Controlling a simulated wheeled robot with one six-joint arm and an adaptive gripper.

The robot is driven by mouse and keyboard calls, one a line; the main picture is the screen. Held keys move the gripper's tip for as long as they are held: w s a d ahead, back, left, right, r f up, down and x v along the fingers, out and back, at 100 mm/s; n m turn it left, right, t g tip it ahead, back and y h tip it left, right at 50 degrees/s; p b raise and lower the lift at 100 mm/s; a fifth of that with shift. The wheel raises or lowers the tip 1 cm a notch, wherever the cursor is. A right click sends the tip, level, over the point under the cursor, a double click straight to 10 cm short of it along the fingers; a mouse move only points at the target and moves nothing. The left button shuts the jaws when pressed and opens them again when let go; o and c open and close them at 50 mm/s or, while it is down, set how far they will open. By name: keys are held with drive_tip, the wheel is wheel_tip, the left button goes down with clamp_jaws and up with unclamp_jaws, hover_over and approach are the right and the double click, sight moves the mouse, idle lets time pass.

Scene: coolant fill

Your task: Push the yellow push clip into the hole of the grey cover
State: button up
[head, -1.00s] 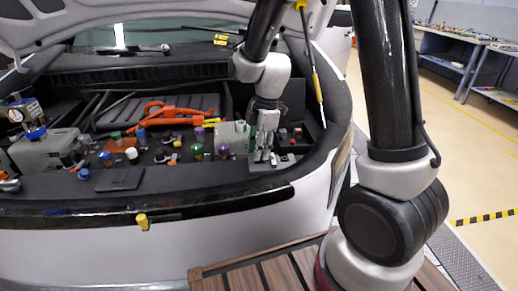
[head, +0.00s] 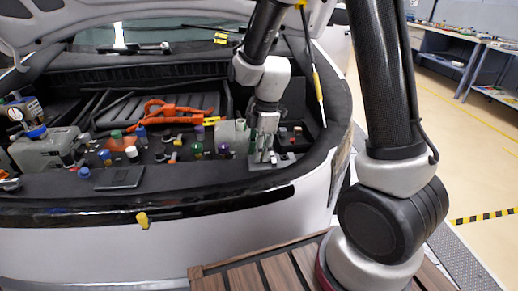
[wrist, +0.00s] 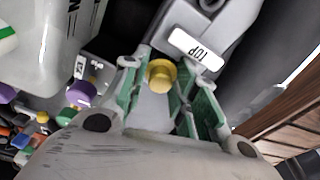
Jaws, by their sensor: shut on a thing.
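My gripper (wrist: 160,95) is shut on the yellow push clip (wrist: 160,74), whose round yellow head shows between the green-padded fingers in the wrist view. The grey cover (wrist: 215,20), with a white label reading "TOP", lies just beyond the fingertips. The clip's shank and the cover's hole are hidden, so I cannot tell whether the clip touches the cover or sits in it. In the head view my gripper (head: 265,148) points down at the right front corner of the engine bay, over a grey part (head: 284,159). The clip cannot be made out there.
A pale tank (head: 231,134) stands close to the left of my gripper. Several coloured caps and an orange cable (head: 160,112) lie further left. The dark front sill (head: 220,203) and the bay's right rim (head: 335,120) bound the space.

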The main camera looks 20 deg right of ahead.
drive_tip(key=shift+f, duration=0.25)
drive_tip(key=shift+r, duration=0.2)
drive_tip(key=shift+r, duration=0.35)
drive_tip(key=shift+f, duration=0.5)
idle(1.1)
drive_tip(key=o, duration=0.7)
drive_tip(key=r, duration=0.4)
drive_tip(key=d+r, duration=0.1)
drive_tip(key=r, duration=0.6)
drive_tip(key=shift+w+d+r, duration=0.1)
drive_tip(key=shift+d+r, duration=0.3)
